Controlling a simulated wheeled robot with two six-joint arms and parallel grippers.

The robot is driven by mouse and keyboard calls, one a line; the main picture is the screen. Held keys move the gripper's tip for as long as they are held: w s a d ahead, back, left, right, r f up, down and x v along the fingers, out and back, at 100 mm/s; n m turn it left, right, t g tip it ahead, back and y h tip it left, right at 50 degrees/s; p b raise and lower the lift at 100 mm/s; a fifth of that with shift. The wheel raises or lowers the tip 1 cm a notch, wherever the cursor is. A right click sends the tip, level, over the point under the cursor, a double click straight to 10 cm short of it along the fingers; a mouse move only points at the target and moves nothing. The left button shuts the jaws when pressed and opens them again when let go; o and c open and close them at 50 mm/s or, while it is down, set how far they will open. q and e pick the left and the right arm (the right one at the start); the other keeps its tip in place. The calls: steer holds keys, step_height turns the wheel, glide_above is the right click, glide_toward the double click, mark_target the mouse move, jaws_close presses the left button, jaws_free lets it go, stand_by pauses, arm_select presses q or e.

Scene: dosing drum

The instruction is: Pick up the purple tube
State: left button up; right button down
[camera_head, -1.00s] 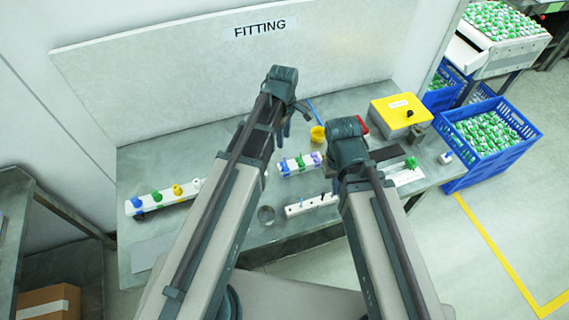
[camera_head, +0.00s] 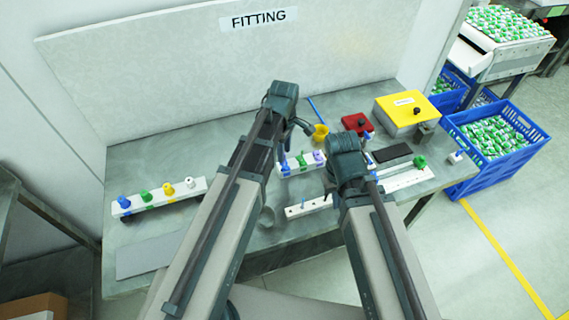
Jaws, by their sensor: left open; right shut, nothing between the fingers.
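The purple tube (camera_head: 318,157) stands at the right end of a short white rack (camera_head: 296,168) near the middle of the table, beside a green and a blue tube. My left gripper (camera_head: 296,136) is open and empty, pointing down just above and behind the rack's left part, left of the purple tube. Its wrist hides some of it. My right gripper (camera_head: 350,162) is just right of the purple tube. It is shut and empty, and its fingers are mostly hidden by its own wrist.
A long white rack with coloured caps (camera_head: 160,196) stands at the left. A yellow box (camera_head: 407,108), a red box (camera_head: 356,122) and a yellow cup (camera_head: 320,132) are behind. A white strip (camera_head: 306,208) lies in front. Blue crates (camera_head: 492,165) stand right of the table.

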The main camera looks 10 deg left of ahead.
arm_select(q)
step_height(320, 180, down, 4)
steer(key=b, duration=0.3)
steer(key=shift+r, duration=0.1)
arm_select(e)
step_height(320, 180, down, 4)
steer(key=shift+r, duration=0.1)
arm_select(q)
steer(key=shift+s+r, duration=0.1)
arm_select(e)
steer(key=shift+r, duration=0.1)
arm_select(q)
jaws_close()
